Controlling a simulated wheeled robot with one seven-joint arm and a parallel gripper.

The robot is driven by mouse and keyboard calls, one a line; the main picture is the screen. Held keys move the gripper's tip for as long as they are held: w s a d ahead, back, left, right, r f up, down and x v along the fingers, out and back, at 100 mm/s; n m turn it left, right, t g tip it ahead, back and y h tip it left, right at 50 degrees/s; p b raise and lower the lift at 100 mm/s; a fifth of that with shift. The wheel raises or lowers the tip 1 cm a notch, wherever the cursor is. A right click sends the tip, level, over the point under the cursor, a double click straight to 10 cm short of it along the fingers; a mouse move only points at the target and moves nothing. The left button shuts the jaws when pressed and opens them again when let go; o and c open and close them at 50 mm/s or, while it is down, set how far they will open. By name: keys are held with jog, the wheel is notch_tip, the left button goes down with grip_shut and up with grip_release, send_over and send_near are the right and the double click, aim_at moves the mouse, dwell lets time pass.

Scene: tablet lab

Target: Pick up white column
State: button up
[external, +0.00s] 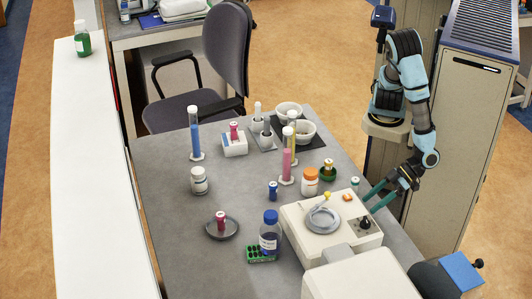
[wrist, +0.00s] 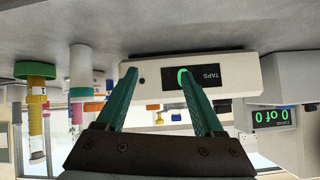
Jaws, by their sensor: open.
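I cannot tell for certain which thing is the white column. A pale upright piece (external: 257,110) stands on a grey plate at the back of the table, beside a grey one (external: 266,126). My gripper (external: 368,204) is open and empty at the right side of the white tapping machine (external: 300,228). Its green fingers (wrist: 157,72) lie apart before the machine's "TAPS" display (wrist: 197,78) in the wrist view.
Tubes with blue (external: 195,140) and pink (external: 288,162) contents stand on the grey table (external: 165,225). A blue-capped bottle (external: 269,238) is left of the machine. The table's left front is clear.

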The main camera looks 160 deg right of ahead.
aim_at(354, 187)
jog(key=s+m+g+h, duration=0.1)
jog(key=s, duration=0.1)
jog(key=s+d+r+m+g+h, duration=0.1)
jog(key=s+h, duration=0.1)
jog(key=s, duration=0.1)
jog(key=s+r+m+g+h, duration=0.1)
jog(key=s+h, duration=0.1)
jog(key=s, duration=0.1)
jog(key=shift+d+p, duration=0.25)
jog(key=shift+p, duration=0.1)
jog(key=shift+s+d, duration=0.15)
jog(key=shift+d, duration=0.05)
jog(key=shift+h, duration=0.3)
jog(key=p+x, duration=0.3)
jog(key=x, duration=0.7)
jog(key=shift+s+d+f+p, duration=0.1)
jog(key=shift+d+p, duration=0.15)
jog(key=shift+p, duration=0.05)
grip_shut()
